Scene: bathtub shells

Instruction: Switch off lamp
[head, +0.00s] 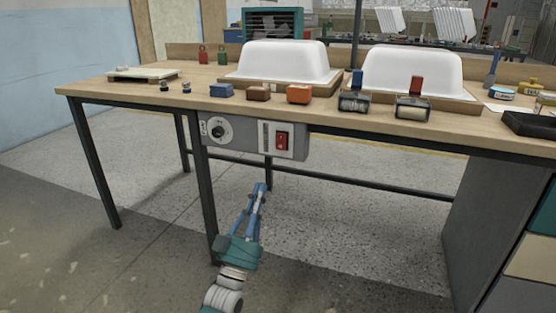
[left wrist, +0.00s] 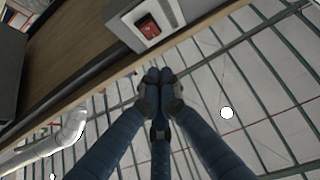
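A grey control box (head: 255,140) hangs under the front edge of the workbench. It carries a round dial (head: 219,130) at its left and a red rocker switch (head: 282,140) at its right. The red switch also shows near the top of the left wrist view (left wrist: 148,27). My left gripper (head: 261,188) is below the box in the head view, pointing up, apart from the switch. Its fingertips (left wrist: 160,76) are together with nothing between them. No lamp can be made out for sure. My right gripper is not in view.
The wooden workbench (head: 130,87) bears two white tub shells (head: 284,61), several small blocks and two dark-framed rollers along its front. A dark table leg (head: 205,190) stands left of my gripper. A drawer cabinet stands at the right. The floor before the box is clear.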

